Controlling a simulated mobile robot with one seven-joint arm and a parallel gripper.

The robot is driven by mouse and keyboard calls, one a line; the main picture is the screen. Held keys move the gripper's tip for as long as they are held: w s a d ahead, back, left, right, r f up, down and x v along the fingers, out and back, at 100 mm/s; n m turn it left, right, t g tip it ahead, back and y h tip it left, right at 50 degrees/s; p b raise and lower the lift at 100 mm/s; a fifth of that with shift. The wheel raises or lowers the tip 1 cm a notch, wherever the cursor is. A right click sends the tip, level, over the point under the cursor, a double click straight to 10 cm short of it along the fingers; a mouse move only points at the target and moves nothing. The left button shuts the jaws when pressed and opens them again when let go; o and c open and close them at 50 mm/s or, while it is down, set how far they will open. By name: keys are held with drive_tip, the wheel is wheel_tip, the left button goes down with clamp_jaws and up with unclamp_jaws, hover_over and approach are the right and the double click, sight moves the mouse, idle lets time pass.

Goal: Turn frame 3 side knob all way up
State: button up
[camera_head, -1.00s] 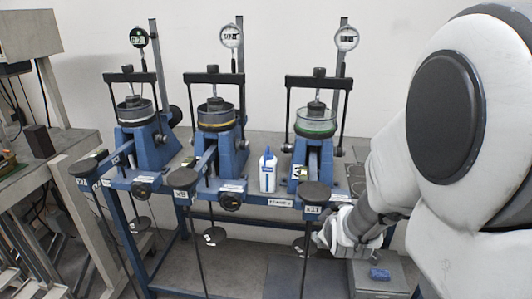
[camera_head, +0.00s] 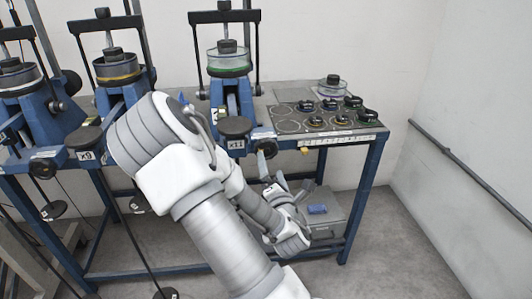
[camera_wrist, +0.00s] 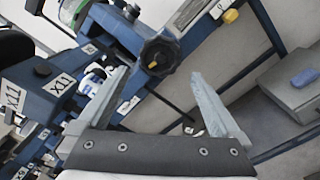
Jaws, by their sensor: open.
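Frame 3 appears to be the rightmost blue lever frame (camera_head: 232,97), with a green-ringed cell (camera_head: 229,62) and a hanger pad marked x11 (camera_head: 233,127). In the wrist view a black lobed knob (camera_wrist: 160,54) sits on the frame's blue base, just beyond the fingertips. My gripper (camera_wrist: 158,80) is open and empty, its two grey fingers spread on either side below the knob, apart from it. In the head view my gripper (camera_head: 272,170) is in front of the table edge, right of the x11 pad.
A yellow tag (camera_wrist: 230,16) is on the table edge. A grey box (camera_head: 325,222) with a blue item (camera_head: 317,209) stands below. Several dark-lidded cells stand on the right tabletop.

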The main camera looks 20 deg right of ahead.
sight(267, 151)
drive_tip(key=b, duration=0.1)
drive_tip(key=w+b, duration=0.2)
drive_tip(key=shift+d+f+b, duration=0.3)
drive_tip(key=x, duration=0.7)
drive_tip(key=shift+w+d+r+p, duration=0.15)
drive_tip(key=shift+r+p, duration=0.1)
drive_tip(key=shift+p, duration=0.15)
drive_tip(key=shift+c, duration=0.2)
clamp_jaws()
